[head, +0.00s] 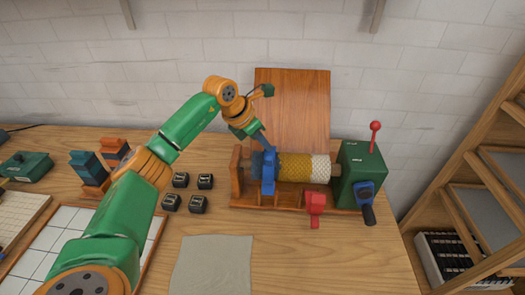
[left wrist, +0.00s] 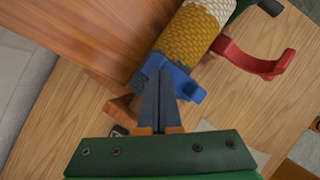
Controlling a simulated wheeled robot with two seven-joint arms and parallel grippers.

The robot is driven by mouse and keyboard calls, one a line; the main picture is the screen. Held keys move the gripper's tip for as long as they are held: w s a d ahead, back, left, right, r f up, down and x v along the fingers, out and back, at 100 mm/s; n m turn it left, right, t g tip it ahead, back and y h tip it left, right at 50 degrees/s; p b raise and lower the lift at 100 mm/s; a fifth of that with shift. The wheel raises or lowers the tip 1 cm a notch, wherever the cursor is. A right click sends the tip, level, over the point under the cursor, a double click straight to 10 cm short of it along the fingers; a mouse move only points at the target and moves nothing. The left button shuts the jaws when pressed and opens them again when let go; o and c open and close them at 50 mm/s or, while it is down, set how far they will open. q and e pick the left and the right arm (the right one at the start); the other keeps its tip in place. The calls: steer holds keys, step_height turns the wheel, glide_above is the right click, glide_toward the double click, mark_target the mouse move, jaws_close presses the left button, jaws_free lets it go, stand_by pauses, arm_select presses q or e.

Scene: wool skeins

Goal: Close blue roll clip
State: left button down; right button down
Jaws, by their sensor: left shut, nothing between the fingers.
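The blue clip (head: 268,174) stands upright across the left part of the wool roll (head: 295,167), over its blue end. Its blue body also shows in the left wrist view (left wrist: 188,84), partly hidden by my fingers. I cannot tell whether it is fully latched. The roll is yellow in the middle and cream at the right. My left gripper (head: 268,149) is shut and empty, its dark fingertips at the top of the blue clip, apparently touching it; the left wrist view also shows the fingers (left wrist: 161,76). My right gripper is not in view.
A red clip (head: 316,206) hangs open at the roll's front. A green box (head: 359,170) with a red lever and blue crank stands right of the roll. A wooden board (head: 292,100) rises behind. Several small black blocks (head: 180,180) lie to the left. A grey cloth (head: 213,262) lies in front.

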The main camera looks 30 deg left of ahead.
arm_select(q)
steer(key=shift+w+a+f, duration=0.25)
steer(key=shift+w+a, duration=0.1)
steer(key=shift+w, duration=0.3)
steer(key=shift+w+a+f+p, duration=0.2)
steer(key=shift+w+f+p, duration=0.15)
steer(key=shift+w, duration=0.2)
steer(key=shift+s+d, duration=0.35)
steer(key=shift+s, duration=0.45)
steer(key=shift+a+r+p, duration=0.1)
steer(key=shift+r+p, duration=0.15)
steer(key=shift+p, duration=0.05)
steer(key=s+a+r+p, duration=0.1)
steer(key=a+r, duration=0.5)
steer(key=r, duration=0.5)
steer(key=shift+r+p, duration=0.35)
steer(key=shift+r, duration=0.05)
